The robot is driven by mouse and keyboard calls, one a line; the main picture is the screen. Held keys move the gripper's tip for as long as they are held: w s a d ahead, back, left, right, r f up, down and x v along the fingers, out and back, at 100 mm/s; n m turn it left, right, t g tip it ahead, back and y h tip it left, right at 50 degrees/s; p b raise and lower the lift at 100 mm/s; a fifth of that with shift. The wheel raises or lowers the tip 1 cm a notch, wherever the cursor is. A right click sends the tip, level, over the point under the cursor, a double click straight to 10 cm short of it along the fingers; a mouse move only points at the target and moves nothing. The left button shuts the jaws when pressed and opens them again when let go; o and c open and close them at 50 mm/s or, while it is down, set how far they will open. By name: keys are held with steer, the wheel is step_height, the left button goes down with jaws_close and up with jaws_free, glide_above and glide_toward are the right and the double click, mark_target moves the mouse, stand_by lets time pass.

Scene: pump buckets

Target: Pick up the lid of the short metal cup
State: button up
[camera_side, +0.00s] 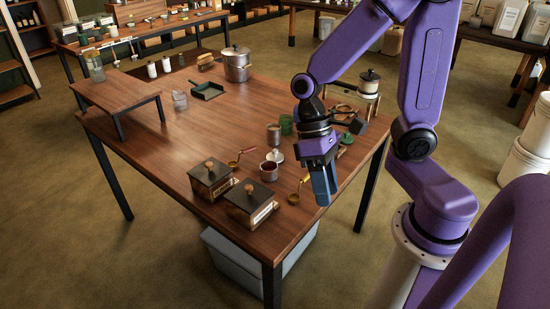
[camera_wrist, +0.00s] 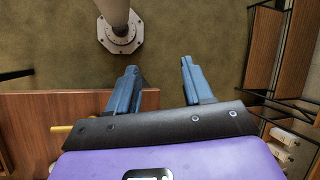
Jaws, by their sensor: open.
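A short metal cup (camera_side: 268,171) with a reddish inside stands near the table's front right in the side view. A small silver lid (camera_side: 275,156) with a knob shows just behind its rim; I cannot tell whether they touch. A taller metal cup (camera_side: 273,134) stands farther back. My gripper (camera_side: 324,198) is right of the short cup, over the table's right edge, with its blue fingers pointing down. In the wrist view my gripper (camera_wrist: 159,68) has its fingers apart with nothing between them. The cup and lid are not seen there.
Two dark-topped wooden boxes (camera_side: 211,177) (camera_side: 250,202) with knobs stand left of the cup. Brass-coloured scoops (camera_side: 240,157) (camera_side: 297,190) lie close by. A green cup (camera_side: 286,124) is behind. A large lidded pot (camera_side: 237,68) stands at the back. The table's middle left is clear.

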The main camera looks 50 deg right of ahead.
steer(key=w+f+m+t+y, duration=0.25)
steer(key=w+m+y, duration=0.25)
steer(key=w+m, duration=0.4)
steer(key=w+f+m+t+y, duration=0.1)
steer(key=w+m+t+y, duration=0.2)
steer(key=w+m+y, duration=0.35)
steer(key=m+t+h, duration=1.3)
steer(key=m+h, duration=0.1)
steer(key=m, duration=1)
glide_toward(275, 151)
steer(key=x, duration=1.2)
steer(key=shift+d, duration=0.15)
jaws_close()
